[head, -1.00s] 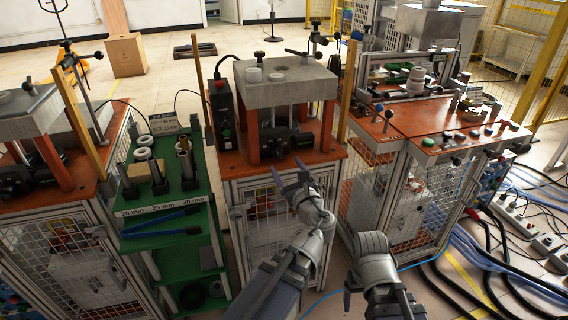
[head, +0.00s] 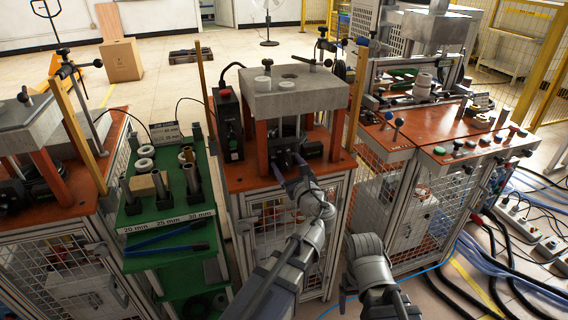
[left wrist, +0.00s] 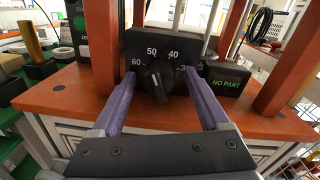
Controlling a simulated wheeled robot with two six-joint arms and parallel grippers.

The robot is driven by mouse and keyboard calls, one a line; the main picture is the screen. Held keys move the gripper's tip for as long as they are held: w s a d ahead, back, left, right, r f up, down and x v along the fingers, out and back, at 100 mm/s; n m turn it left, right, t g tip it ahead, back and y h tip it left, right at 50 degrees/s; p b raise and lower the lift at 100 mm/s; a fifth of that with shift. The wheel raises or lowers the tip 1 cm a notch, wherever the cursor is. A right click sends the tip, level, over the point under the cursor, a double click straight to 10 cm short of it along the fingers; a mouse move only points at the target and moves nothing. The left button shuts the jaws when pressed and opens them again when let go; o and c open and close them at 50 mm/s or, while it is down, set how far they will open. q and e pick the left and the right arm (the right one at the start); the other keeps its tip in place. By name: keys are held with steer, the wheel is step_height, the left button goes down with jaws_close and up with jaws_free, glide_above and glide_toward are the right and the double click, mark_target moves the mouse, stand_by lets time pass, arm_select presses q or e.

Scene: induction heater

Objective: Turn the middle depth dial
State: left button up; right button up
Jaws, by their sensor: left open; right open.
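The middle machine's depth dial (left wrist: 158,81) is a black knob on a black box, numbered 60, 50, 40 and 30 from left to right. A white mark on the knob points up, roughly toward 50. My left gripper (head: 285,167) is at the front of the middle machine. In the left wrist view its open purple fingers (left wrist: 161,84) reach to either side of the knob, with visible gaps. In the head view the knob is too small to make out. My right gripper (head: 370,300) is low at the bottom edge, open and empty, partly cut off.
A display reading NO PART (left wrist: 229,84) stands right of the dial box. Orange posts (left wrist: 101,50) flank it. A green shelf (head: 128,215) with metal cylinders stands left of the middle machine. Another orange-topped bench (head: 440,122) stands at right. Cables lie on the floor at right.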

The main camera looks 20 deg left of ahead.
arm_select(q)
jaws_close()
stand_by(0.5)
steer(key=shift+n, duration=0.5)
steer(key=n, duration=0.2)
steer(key=shift+n, duration=0.4)
steer(key=shift+s+n+p, duration=0.1)
steer(key=shift+n+p, duration=0.25)
steer(key=shift+n, duration=1.85)
jaws_free()
